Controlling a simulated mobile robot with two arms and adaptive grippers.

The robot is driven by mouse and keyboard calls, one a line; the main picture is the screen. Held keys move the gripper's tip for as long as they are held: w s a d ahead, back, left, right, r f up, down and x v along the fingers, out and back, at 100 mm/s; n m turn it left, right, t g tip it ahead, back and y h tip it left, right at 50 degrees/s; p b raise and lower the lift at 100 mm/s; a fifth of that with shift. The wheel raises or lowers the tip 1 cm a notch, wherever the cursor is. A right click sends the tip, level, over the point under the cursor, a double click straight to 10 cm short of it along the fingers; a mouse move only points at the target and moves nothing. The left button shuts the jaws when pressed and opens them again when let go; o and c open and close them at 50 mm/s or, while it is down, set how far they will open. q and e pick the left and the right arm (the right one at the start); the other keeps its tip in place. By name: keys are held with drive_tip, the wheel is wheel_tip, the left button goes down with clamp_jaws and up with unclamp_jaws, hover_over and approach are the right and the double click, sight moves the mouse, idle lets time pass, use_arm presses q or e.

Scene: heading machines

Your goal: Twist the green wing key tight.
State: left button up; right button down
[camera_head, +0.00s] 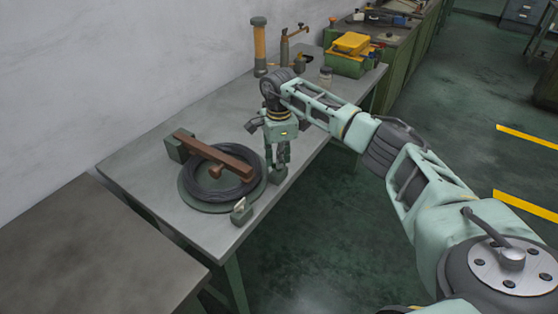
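My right gripper (277,163) points straight down at the right edge of the grey workbench (225,232). Its fingertips are at the top of a small dark green block (279,175). A narrow gap shows between the fingers, but I cannot tell whether they close on anything. A green wing key does not show clearly; one at the block would be hidden by the fingertips. A second small green block (241,217) with a pale piece on top stands at the bench's front edge, apart from the gripper. My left gripper is not in view.
A round green plate with a coiled dark hose (190,192) lies left of the gripper, under a brown wooden-looking bar (215,155). An orange-and-green cylinder (259,45), a jar (325,76) and a yellow-and-green box (350,48) stand farther back. The floor at right is open.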

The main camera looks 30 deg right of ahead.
drive_tip(key=m, duration=0.3)
drive_tip(key=shift+w+r+m, duration=0.1)
drive_tip(key=shift+r+m, duration=0.1)
drive_tip(key=shift+m, duration=0.1)
drive_tip(key=m, duration=0.3)
drive_tip(key=shift+m, duration=0.3)
drive_tip(key=m, duration=0.3)
drive_tip(key=shift+m, duration=0.4)
drive_tip(key=m, duration=0.3)
drive_tip(key=shift+w+r+m+p, duration=0.1)
drive_tip(key=shift+m+p, duration=0.2)
drive_tip(key=m, duration=0.3)
drive_tip(key=shift+m+p, duration=0.3)
drive_tip(key=shift+p, duration=0.05)
drive_tip(key=m, duration=0.3)
drive_tip(key=shift+m+p, duration=0.4)
drive_tip(key=m+p, duration=0.1)
drive_tip(key=m, duration=0.5)
drive_tip(key=shift+p, duration=0.35)
